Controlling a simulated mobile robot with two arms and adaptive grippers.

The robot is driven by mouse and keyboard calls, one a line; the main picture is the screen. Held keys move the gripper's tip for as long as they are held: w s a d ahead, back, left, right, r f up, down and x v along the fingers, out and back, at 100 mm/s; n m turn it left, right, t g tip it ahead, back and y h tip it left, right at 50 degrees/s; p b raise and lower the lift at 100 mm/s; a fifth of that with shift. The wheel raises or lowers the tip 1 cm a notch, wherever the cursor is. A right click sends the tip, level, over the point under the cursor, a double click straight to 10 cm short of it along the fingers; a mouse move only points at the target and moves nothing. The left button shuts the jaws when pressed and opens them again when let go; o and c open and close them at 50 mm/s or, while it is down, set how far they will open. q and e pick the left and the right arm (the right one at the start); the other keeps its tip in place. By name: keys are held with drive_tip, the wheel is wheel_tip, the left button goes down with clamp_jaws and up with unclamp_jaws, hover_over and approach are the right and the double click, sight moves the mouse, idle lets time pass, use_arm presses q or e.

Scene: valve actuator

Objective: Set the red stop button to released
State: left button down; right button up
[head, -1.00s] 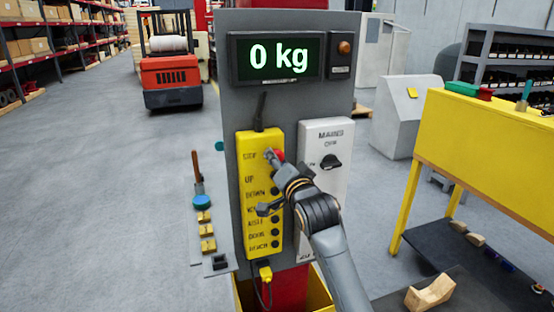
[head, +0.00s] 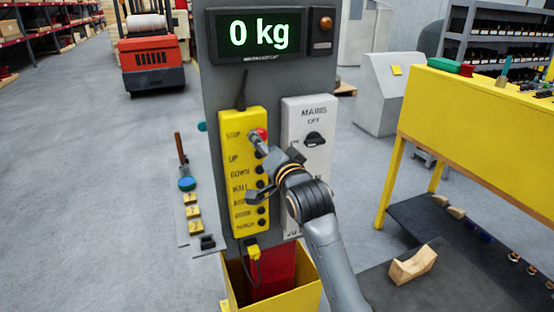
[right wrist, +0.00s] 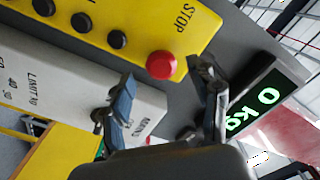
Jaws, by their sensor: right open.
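The red stop button (head: 262,134) is at the top of the yellow control box (head: 236,150), beside the word STOP. In the right wrist view the round red button (right wrist: 162,66) shows beyond and between my fingers, on the yellow box (right wrist: 150,25). My right gripper (head: 258,150) reaches the upper part of the box, just below the button in the head view. In the right wrist view this gripper (right wrist: 168,95) is open, one finger on each side, with nothing between its tips. Whether it touches the button cannot be told. My left gripper is not in view.
A white MAINS switch box (head: 308,155) is right of the yellow box, close to my right arm. A display (head: 262,36) reading 0 kg is above. A yellow workbench (head: 480,130) stands at right.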

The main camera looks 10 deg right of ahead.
drive_tip(key=v, duration=0.9)
drive_tip(key=shift+s, duration=0.2)
drive_tip(key=shift+d, duration=0.1)
wheel_tip(320, 180, down, 39)
drive_tip(key=d+n+g+h+b, duration=0.2)
drive_tip(key=n+g+b, duration=0.15)
drive_tip(key=g, duration=0.25)
drive_tip(key=s+d+f+g+b, duration=0.1)
drive_tip(key=s+f, duration=0.3)
drive_tip(key=f, duration=0.5)
drive_tip(key=s+d+f+g, duration=0.2)
drive_tip(key=s+f, duration=0.3)
drive_tip(key=f, duration=0.3)
drive_tip(key=s+d+f+n+g+h+b, duration=0.2)
drive_tip(key=s+d+f+n+g, duration=0.15)
drive_tip(key=s+f, duration=1.4)
drive_tip(key=s+d+f+g+b, duration=0.1)
drive_tip(key=s+f, duration=0.5)
drive_tip(key=s, duration=0.7)
drive_tip(key=s+d+f+n+g+b, duration=0.1)
drive_tip(key=s+d+f+g, duration=0.2)
drive_tip(key=s, duration=1)
drive_tip(key=d+f, duration=0.2)
drive_tip(key=d, duration=0.1)
drive_tip(key=shift+s+f+h, duration=0.3)
drive_tip(key=shift+f, duration=0.1)
